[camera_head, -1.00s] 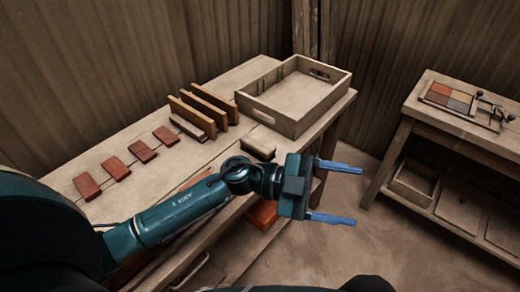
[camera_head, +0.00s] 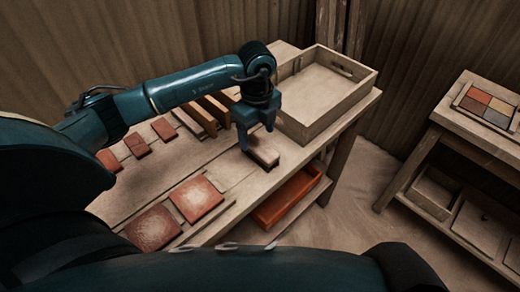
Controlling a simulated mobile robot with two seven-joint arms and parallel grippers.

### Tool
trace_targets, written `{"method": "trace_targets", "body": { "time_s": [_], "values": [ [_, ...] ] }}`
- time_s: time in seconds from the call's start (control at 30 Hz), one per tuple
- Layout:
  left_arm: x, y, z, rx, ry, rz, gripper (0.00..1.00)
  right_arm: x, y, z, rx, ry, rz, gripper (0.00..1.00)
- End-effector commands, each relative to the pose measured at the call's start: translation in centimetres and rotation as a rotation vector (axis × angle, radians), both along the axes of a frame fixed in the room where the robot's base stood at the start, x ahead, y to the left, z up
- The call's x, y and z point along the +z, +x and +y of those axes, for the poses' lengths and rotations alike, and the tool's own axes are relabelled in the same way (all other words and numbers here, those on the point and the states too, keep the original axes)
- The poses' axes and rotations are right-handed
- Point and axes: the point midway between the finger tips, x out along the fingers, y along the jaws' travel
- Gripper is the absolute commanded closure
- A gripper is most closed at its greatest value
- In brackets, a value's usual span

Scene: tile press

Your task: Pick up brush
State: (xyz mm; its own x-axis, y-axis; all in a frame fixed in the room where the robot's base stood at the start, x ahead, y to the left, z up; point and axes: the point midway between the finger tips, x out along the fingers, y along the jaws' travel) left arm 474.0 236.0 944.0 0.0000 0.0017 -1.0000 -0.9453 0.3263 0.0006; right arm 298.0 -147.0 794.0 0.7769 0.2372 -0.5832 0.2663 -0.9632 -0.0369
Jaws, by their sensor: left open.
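The brush (camera_head: 264,155) is a small block with a light wooden top and a darker lower part. It lies on the workbench (camera_head: 232,172) just in front of the wooden tray. My left gripper (camera_head: 257,138) points down over the brush, its open fingers close to the block's far end. The gripper hides part of that end, and I cannot tell whether the fingers touch it. My right gripper is not in view.
A wooden tray (camera_head: 318,126) stands behind the brush. Two square reddish tiles (camera_head: 197,198) lie at the front of the bench. An orange-red drawer (camera_head: 287,197) sticks out below the bench. A second table (camera_head: 460,118) stands at right.

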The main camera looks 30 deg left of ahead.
Motion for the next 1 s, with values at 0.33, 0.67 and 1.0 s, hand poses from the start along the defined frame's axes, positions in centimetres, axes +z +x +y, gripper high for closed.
{"method": "trace_targets", "body": {
  "time_s": [0.33, 0.67, 1.0],
  "values": [
    [-3.3, 0.2, -0.4, -0.001, -0.002, 0.005, 0.33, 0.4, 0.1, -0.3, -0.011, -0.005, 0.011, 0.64],
    [-6.5, 0.3, -0.5, -0.003, -0.002, 0.001, 0.33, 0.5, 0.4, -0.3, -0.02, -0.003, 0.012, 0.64],
    [-6.4, 0.3, -0.5, -0.003, -0.002, 0.0, 0.47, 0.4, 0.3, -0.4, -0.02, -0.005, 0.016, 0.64]
  ]
}}
